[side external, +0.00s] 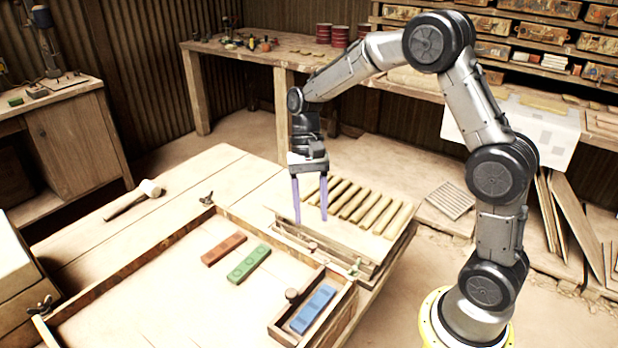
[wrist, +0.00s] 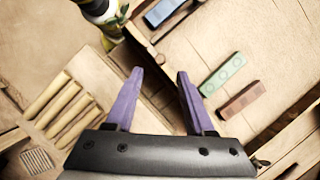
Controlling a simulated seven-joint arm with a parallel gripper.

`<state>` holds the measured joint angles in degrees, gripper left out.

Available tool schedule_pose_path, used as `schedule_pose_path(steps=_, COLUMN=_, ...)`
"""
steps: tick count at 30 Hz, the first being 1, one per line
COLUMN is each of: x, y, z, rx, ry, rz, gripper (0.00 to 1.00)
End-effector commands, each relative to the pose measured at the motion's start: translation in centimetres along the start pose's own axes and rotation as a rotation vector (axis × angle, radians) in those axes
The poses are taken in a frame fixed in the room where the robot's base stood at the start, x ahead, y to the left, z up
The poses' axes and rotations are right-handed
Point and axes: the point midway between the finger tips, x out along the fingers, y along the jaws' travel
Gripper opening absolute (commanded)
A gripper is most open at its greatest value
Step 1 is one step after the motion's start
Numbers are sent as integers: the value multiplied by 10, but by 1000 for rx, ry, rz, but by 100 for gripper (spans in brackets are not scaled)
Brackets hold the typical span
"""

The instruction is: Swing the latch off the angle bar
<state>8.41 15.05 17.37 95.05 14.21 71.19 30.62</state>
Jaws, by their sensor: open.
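My gripper (side external: 311,218) is open and empty, pointing down above the far edge of a shallow wooden frame (side external: 140,268), by a slatted board. In the wrist view its two purple fingers (wrist: 159,74) are spread over the frame's edge. A small round knob (side external: 292,295) stands at the corner of a small compartment, and it also shows just past the fingers in the wrist view (wrist: 160,58). Dark wing-shaped fasteners sit at the frame's far corner (side external: 207,198) and left corner (side external: 42,305). I cannot tell which part is the latch or the angle bar.
A red tile (side external: 224,249) and a green tile (side external: 249,264) lie in the frame. A blue tile (side external: 313,309) lies in the small compartment. Wooden slats (side external: 365,208) lie beside my gripper. A mallet (side external: 135,200) lies on the clear left part of the table.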

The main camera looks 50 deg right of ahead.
Motion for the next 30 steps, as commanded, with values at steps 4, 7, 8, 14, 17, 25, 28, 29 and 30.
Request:
schedule_pose_path(steps=4, x=-34, y=0, z=-1, rx=1, ry=4, rz=-4, gripper=54)
schedule_pose_path(steps=7, x=-52, y=0, z=-1, rx=1, ry=2, rz=-2, gripper=54)
schedule_pose_path(steps=8, x=-57, y=0, z=-1, rx=0, ry=3, rz=-2, gripper=54)
schedule_pose_path(steps=14, x=-78, y=0, z=-1, rx=1, ry=0, rz=0, gripper=54)
schedule_pose_path(steps=17, x=-82, y=0, z=0, rx=1, ry=1, rz=-1, gripper=54)
schedule_pose_path(steps=25, x=-82, y=0, z=0, rx=1, ry=0, rz=0, gripper=54)
schedule_pose_path(steps=28, x=-85, y=-2, z=3, rx=-8, ry=8, rz=-3, gripper=54)
schedule_pose_path(steps=29, x=-88, y=-2, z=6, rx=-13, ry=18, rz=-8, gripper=54)
schedule_pose_path(steps=30, x=-96, y=-3, z=11, rx=-24, ry=37, rz=-19, gripper=54)
